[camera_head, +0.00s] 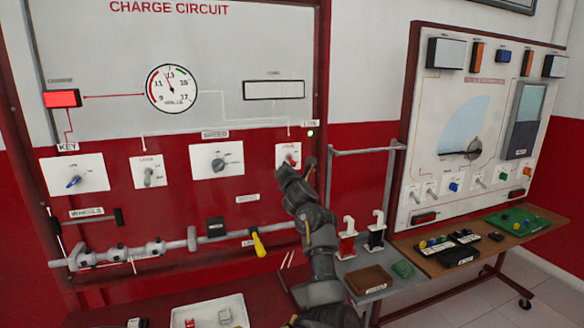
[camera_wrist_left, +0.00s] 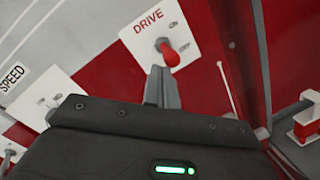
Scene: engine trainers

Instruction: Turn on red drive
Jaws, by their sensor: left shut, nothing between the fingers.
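The red drive switch (camera_wrist_left: 170,54) is a small lever with a red knob on a white plate labelled DRIVE in the left wrist view. Its knob leans down toward the OFF side. In the head view the red knob (camera_head: 291,160) shows at the right of the panel, partly behind my gripper. My left gripper (camera_head: 308,166) is up at this plate. In the wrist view its fingers (camera_wrist_left: 160,84) are shut and empty, just below the knob; I cannot tell whether they touch it. My right gripper is not in view.
A metal rail frame (camera_head: 365,151) stands close on the right.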

